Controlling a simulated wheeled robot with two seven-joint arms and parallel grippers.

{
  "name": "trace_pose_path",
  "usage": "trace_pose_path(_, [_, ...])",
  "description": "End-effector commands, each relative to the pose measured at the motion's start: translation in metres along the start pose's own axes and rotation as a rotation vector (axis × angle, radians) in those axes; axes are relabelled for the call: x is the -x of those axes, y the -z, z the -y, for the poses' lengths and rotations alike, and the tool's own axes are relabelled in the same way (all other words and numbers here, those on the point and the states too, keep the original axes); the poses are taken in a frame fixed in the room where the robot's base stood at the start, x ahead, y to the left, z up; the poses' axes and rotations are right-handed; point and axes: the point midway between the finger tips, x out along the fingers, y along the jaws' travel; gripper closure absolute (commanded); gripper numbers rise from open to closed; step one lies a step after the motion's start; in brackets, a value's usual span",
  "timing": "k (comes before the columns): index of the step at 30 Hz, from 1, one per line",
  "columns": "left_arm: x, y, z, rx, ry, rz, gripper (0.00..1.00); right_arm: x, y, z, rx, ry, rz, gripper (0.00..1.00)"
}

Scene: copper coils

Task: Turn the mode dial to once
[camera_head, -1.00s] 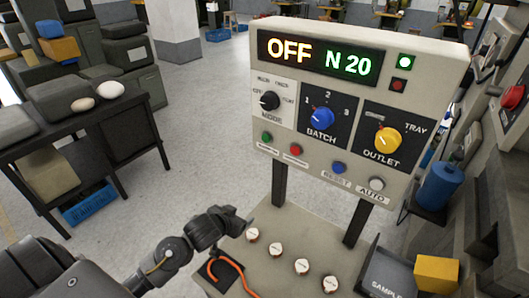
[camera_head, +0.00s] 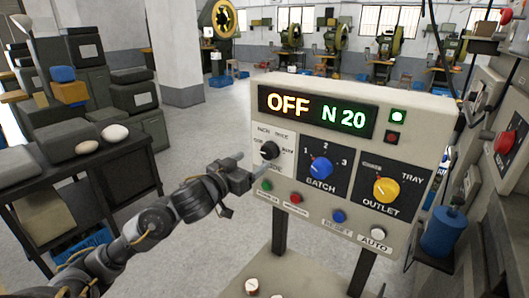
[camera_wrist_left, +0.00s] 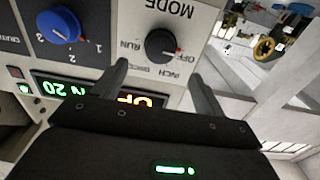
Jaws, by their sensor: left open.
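The control panel (camera_head: 275,134) stands upright in front of me, and its display (camera_head: 318,111) reads "OFF N 20". My left gripper (camera_head: 240,168) is open and empty, just left of and a little below the dial. In the wrist view its fingers (camera_wrist_left: 160,80) are spread either side of the dial, apart from it. My right gripper is not in view.
The blue batch dial (camera_head: 321,167) and yellow outlet dial (camera_head: 386,190) are right of the mode dial. Below are a green button (camera_head: 266,185), a red button (camera_head: 296,198), a blue button (camera_head: 338,216) and a white button (camera_head: 378,234). A dark table (camera_head: 70,160) stands at the left.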

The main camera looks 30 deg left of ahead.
Motion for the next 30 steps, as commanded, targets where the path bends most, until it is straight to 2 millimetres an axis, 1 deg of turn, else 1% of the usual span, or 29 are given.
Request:
trace_pose_path(1, [-0.011,0.003,0.000,0.003,0.001,-0.001,0.29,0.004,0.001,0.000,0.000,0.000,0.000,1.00])
trace_pose_path(6, [-0.042,0.002,0.000,0.001,0.001,0.001,0.29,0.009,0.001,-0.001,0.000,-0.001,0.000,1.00])
trace_pose_path(9, [-0.056,0.002,0.000,0.001,0.001,0.001,0.29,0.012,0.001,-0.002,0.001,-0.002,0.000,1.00])
trace_pose_path(12, [-0.065,0.001,0.000,0.001,0.001,0.001,0.29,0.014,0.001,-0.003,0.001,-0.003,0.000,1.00])
trace_pose_path(17, [-0.072,0.000,0.000,-0.002,0.000,0.001,0.29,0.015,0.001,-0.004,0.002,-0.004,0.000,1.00])
trace_pose_path(24, [-0.072,-0.001,0.000,-0.001,0.000,0.001,0.29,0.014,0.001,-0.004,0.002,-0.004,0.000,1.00])
trace_pose_path(30, [-0.072,-0.001,0.000,-0.001,0.000,0.001,0.55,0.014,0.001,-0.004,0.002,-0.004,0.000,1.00])
